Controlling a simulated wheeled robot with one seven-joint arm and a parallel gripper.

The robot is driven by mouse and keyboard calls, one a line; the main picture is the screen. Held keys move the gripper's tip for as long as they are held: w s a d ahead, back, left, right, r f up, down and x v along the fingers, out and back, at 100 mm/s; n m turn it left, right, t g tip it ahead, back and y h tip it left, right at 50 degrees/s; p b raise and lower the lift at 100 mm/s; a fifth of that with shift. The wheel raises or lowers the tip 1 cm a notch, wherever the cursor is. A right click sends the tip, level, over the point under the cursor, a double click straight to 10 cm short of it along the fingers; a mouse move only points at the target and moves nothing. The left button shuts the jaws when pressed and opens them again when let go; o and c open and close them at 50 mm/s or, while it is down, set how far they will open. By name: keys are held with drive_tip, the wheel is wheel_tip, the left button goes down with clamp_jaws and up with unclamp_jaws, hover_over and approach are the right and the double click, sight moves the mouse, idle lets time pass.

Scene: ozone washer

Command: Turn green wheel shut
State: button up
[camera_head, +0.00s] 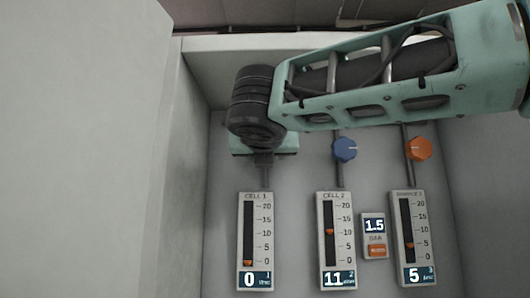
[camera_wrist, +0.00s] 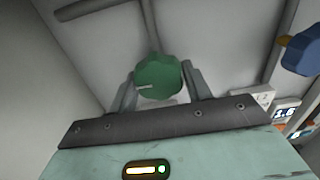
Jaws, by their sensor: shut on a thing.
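The green wheel (camera_wrist: 158,72) shows in the wrist view, with a pale pointer mark towards the left. My gripper (camera_wrist: 160,82) has one finger on each side of it and is shut on it. In the head view my gripper (camera_head: 264,145) and dark wrist cover the wheel, above the left gauge. That gauge, CELL 1 (camera_head: 255,235), has its orange marker at the bottom of the scale and reads 0.
The blue wheel (camera_head: 345,150) sits above the CELL 2 gauge (camera_head: 336,250), which reads 11. The orange wheel (camera_head: 418,148) sits above the right gauge (camera_head: 411,235), which reads 5. A small display (camera_head: 374,226) reads 1.5. A pale wall (camera_head: 80,150) stands close on the left.

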drive_tip(key=o, duration=0.9)
drive_tip(key=shift+f, duration=0.1)
drive_tip(key=shift+o, duration=0.2)
drive_tip(key=s+b, duration=0.7)
drive_tip(key=s, duration=1)
drive_tip(key=shift+s+a+b, duration=0.2)
drive_tip(key=shift+a+b, duration=0.1)
